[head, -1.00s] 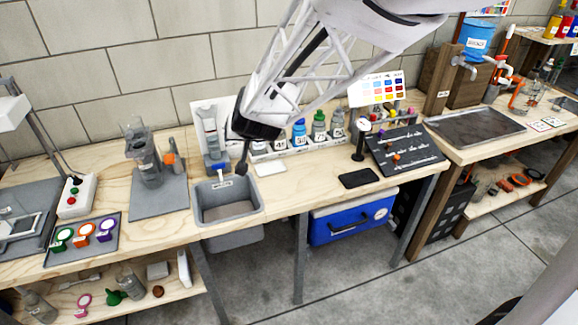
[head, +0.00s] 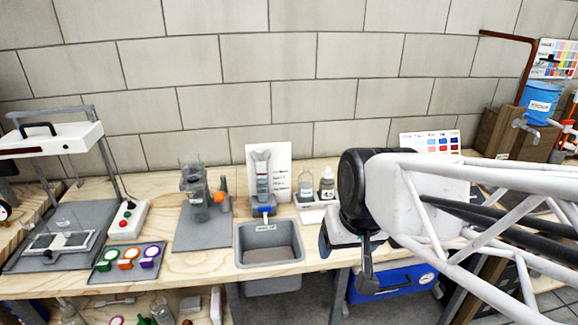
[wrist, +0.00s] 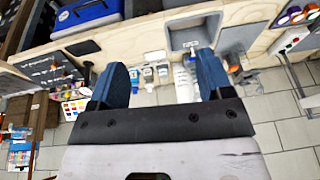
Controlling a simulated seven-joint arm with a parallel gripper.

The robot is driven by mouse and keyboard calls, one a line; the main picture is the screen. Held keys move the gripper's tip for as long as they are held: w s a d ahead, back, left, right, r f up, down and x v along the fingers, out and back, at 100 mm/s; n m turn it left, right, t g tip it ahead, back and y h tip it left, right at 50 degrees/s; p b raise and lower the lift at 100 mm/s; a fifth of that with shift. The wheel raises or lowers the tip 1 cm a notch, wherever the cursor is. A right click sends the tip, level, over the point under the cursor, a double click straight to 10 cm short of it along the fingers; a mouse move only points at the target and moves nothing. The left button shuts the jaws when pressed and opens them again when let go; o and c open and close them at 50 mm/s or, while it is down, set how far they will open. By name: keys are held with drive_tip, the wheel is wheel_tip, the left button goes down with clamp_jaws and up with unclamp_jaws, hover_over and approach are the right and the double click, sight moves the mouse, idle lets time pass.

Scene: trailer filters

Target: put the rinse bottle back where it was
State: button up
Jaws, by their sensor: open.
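My gripper (head: 367,282) is in front of the bench's front edge, right of the grey sink. In the wrist view its two blue fingers (wrist: 158,80) are wide apart with nothing held between them. I cannot read which is the rinse bottle. My arm hides the rack's right part. Small bottles (wrist: 147,76) also show beyond the fingers in the wrist view.
The grey sink (head: 240,250) is set in the bench front. A filter column stand (head: 282,160) is behind it. A grey mat (head: 187,238) with glassware and a tray of coloured rings (head: 95,274) lie left. A blue cooler (head: 398,291) is below the bench.

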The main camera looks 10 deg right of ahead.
drive_tip(key=shift+g+h, duration=0.4)
drive_tip(key=shift+g, duration=0.1)
drive_tip(key=s, duration=0.2)
drive_tip(key=s+d, duration=0.1)
drive_tip(key=s, duration=0.2)
drive_tip(key=shift+d, duration=0.2)
drive_tip(key=shift+o, duration=0.3)
drive_tip(key=shift+w+r, duration=0.1)
idle(1.1)
